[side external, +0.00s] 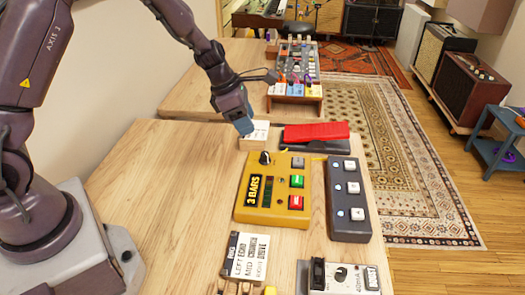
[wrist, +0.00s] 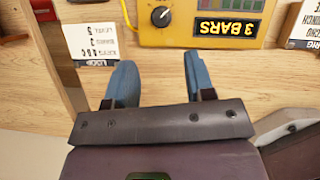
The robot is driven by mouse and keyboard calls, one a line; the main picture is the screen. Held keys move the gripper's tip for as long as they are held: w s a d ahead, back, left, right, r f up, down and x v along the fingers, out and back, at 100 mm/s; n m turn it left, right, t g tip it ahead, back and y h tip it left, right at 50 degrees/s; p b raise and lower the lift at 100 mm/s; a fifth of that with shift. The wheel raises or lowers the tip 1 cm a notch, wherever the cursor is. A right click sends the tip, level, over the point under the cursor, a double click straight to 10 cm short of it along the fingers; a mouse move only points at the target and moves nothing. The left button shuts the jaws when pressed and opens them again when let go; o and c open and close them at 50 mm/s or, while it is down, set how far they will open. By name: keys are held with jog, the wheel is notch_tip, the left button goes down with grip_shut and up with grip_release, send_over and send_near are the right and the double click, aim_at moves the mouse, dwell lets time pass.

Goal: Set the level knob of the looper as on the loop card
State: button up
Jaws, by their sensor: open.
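My gripper (side external: 243,125) is open and empty beside the card. Its blue fingers (wrist: 158,62) are apart from the knob.
A dark three-switch pedal (side external: 347,200) stands right of the looper. A red-topped pedal (side external: 316,132) lies beyond it. The table left of the looper is clear.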

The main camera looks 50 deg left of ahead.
aim_at(263, 153)
jog(key=x, duration=1)
jog(key=shift+w+f, duration=0.1)
jog(key=shift+f, duration=0.3)
grip_shut()
